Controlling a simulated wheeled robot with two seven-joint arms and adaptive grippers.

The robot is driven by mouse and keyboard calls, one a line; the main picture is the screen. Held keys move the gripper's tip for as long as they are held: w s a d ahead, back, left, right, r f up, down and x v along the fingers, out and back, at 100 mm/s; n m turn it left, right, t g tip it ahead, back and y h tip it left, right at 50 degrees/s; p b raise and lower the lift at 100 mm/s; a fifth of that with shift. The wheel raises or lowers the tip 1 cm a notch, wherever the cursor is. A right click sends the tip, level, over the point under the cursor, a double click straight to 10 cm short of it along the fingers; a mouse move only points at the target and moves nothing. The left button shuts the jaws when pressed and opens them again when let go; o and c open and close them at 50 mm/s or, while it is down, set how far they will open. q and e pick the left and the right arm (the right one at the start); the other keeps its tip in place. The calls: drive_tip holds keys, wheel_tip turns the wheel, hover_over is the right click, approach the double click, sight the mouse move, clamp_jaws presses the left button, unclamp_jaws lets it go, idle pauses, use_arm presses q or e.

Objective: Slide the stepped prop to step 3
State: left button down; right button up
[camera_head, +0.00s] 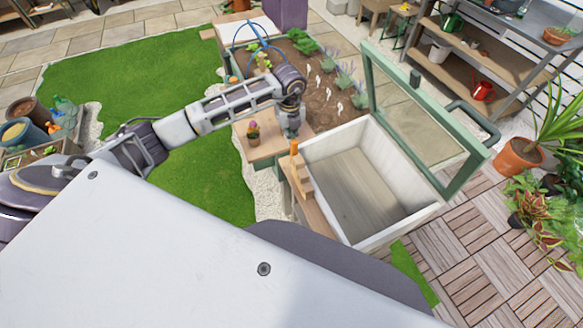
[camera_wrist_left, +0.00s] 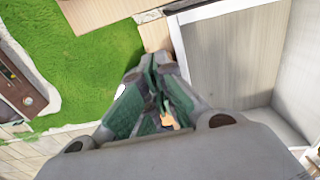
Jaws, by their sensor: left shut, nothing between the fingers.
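The stepped prop (camera_head: 301,178) is a small wooden stair-shaped block with an orange knob on top. It stands by the left wall of the white planter box. The box's green-framed glass lid (camera_head: 412,115) stands raised on its right side; I cannot tell which step, if any, meets it. My left gripper (camera_head: 291,134) is shut and empty, just above the orange knob. In the left wrist view, the shut gripper (camera_wrist_left: 158,62) points down beside the box, and a bit of orange (camera_wrist_left: 168,119) shows between its links. My right gripper is not in view.
The open white box (camera_head: 372,232) looks empty inside. A small potted cactus (camera_head: 253,133) stands on the wooden ledge left of the prop. A soil bed with plants (camera_head: 325,85) lies behind. A terracotta pot (camera_head: 517,157) stands at the right.

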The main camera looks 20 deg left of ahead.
use_arm(q)
drive_tip(key=shift+s+d+p, duration=0.6)
drive_tip(key=shift+s+d, duration=1.15)
drive_tip(key=shift+d, duration=0.2)
drive_tip(key=shift+s+d+p, duration=0.55)
drive_tip(key=shift+s+d, duration=1.15)
drive_tip(key=shift+d, duration=0.25)
idle(1.0)
drive_tip(key=shift+w+a, duration=0.1)
drive_tip(key=shift+a, duration=0.05)
drive_tip(key=shift+w+a+b, duration=0.3)
drive_tip(key=shift+w+a, duration=0.2)
drive_tip(key=shift+a, duration=0.05)
drive_tip(key=shift+w+a, duration=0.1)
drive_tip(key=shift+r, duration=0.15)
idle(0.4)
wheel_tip(320, 180, up, 8)
drive_tip(key=p, duration=0.5)
idle(0.9)
